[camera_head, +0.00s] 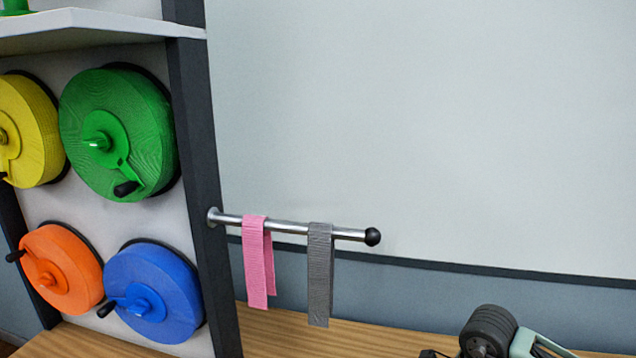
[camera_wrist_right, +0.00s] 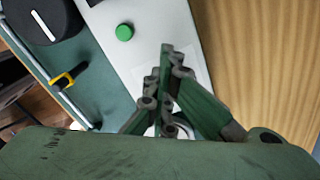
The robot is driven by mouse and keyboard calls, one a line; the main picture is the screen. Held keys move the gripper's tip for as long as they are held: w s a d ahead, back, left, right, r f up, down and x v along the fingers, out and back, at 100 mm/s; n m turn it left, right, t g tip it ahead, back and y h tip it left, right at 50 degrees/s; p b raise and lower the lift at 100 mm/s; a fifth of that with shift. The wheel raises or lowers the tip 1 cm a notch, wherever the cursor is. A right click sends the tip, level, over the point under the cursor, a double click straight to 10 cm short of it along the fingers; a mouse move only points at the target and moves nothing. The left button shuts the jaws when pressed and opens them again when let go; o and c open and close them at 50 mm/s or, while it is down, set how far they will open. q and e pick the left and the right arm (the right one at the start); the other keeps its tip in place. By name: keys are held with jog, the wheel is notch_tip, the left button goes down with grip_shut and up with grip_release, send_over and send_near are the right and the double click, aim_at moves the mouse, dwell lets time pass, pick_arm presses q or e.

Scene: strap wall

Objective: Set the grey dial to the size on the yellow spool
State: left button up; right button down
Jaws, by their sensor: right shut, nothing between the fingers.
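The yellow spool (camera_head: 32,130) hangs on the wall at the left edge of the head view, partly cut off. No size on it can be read here. In the right wrist view a dark dial (camera_wrist_right: 60,27) with a white pointer line is at the top left, cut off by the frame edge. Its colour looks nearly black, and no scale around it can be read. My right gripper (camera_wrist_right: 164,70) is shut and empty, pointing across a pale panel, apart from the dial. My left gripper is not in view.
Green (camera_head: 145,125), orange (camera_head: 78,262) and blue (camera_head: 172,285) cranked spools hang near the yellow one. A rod (camera_head: 290,227) holds pink (camera_head: 255,265) and grey (camera_head: 320,275) straps. A green button (camera_wrist_right: 124,32) is on the pale panel; a yellow-and-black part (camera_wrist_right: 62,80) is left of it.

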jog(key=shift+d+f, duration=0.2)
jog(key=shift+d, duration=0.05)
jog(key=shift+s+d+r, duration=0.1)
jog(key=shift+d+r, duration=0.05)
jog(key=shift+d, duration=0.25)
dwell(0.6)
jog(key=shift+b, duration=0.5)
jog(key=shift+w+d+b, duration=0.3)
jog(key=shift+w+b, duration=0.2)
jog(key=shift+b, duration=0.65)
jog(key=shift+d+b, duration=0.15)
jog(key=shift+b, duration=0.3)
jog(key=shift+d, duration=0.1)
jog(key=shift+w+b, duration=0.3)
jog(key=shift+b, duration=0.1)
jog(key=shift+w, duration=0.1)
